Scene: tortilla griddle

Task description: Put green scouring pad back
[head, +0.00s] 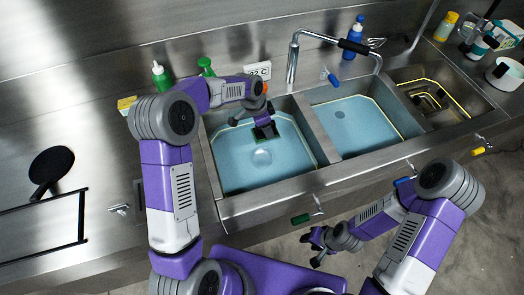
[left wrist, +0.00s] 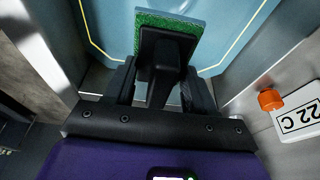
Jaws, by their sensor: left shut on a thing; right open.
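The green scouring pad (left wrist: 180,22) shows in the left wrist view as a green-faced block with a bluish-grey side and a black part on it. My left gripper (left wrist: 160,88) is shut on the black part. In the head view my left gripper (head: 262,117) hangs over the far part of the left sink basin (head: 235,180), which holds blue water. The pad is small and partly hidden by the gripper there; I cannot tell whether it touches the water. My right gripper (head: 318,247) is open and empty, in front of the counter's front edge.
A faucet (head: 293,62) rises behind the basins. The middle basin (head: 350,112) holds water; the right basin (head: 440,90) holds a rack. A black pan (head: 52,165) lies left.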

